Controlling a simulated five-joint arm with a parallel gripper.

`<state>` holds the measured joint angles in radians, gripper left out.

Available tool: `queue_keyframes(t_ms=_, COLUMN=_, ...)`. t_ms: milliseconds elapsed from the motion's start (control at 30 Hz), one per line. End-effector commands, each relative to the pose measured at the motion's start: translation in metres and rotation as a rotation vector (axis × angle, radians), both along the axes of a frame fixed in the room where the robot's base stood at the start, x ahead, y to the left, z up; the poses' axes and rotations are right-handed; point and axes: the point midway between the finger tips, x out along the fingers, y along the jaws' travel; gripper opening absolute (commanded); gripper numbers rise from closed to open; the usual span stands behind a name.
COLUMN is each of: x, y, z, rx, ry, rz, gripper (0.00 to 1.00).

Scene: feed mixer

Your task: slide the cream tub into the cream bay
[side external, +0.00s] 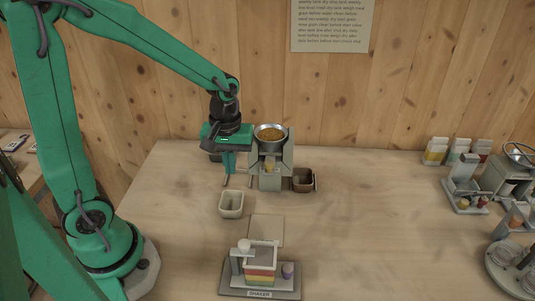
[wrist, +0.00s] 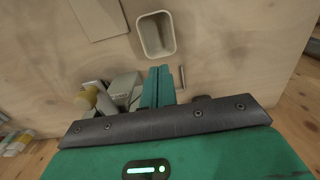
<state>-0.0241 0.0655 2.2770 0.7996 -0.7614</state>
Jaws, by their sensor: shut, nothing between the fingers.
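The cream tub (side external: 231,204) stands upright and looks empty on the table, in front and left of the feed mixer (side external: 270,165). In the wrist view the tub (wrist: 156,34) lies just beyond my fingertips, apart from them. My gripper (side external: 229,172) is shut and empty, pointing down beside the mixer's left side, behind the tub. In the wrist view its green fingers (wrist: 164,70) are together. A thin rail (wrist: 182,77) shows beside them; the space left of the mixer seems to be the cream bay, partly hidden by my gripper.
A brown tub (side external: 303,181) sits at the mixer's right side. A metal bowl of grain (side external: 270,134) tops the mixer. A flat beige plate (side external: 266,230) and a shaker stand (side external: 260,275) are in front. Other devices (side external: 468,190) stand far right. The table between is clear.

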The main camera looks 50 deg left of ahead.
Motion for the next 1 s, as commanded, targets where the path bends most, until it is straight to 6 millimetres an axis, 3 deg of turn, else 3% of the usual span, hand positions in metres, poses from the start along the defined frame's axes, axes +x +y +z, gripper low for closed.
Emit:
queue_keyframes(t_ms=67, x=0.0001, y=0.0, z=0.0, rx=0.0, ry=0.0, rz=0.0, gripper=0.0)
queue_keyframes(t_ms=200, x=0.0001, y=0.0, z=-0.0002, rx=0.0, ry=0.0, rz=-0.004, gripper=0.26)
queue_keyframes(t_ms=233, x=0.0002, y=0.0001, z=-0.0003, rx=0.0, ry=0.0, rz=-0.008, gripper=0.28)
queue_keyframes(t_ms=567, x=0.0025, y=0.0006, z=-0.002, rx=-0.001, ry=0.006, rz=-0.162, gripper=0.28)
queue_keyframes(t_ms=1000, x=0.0084, y=0.0023, z=-0.0076, rx=-0.011, ry=0.029, rz=-0.63, gripper=0.28)
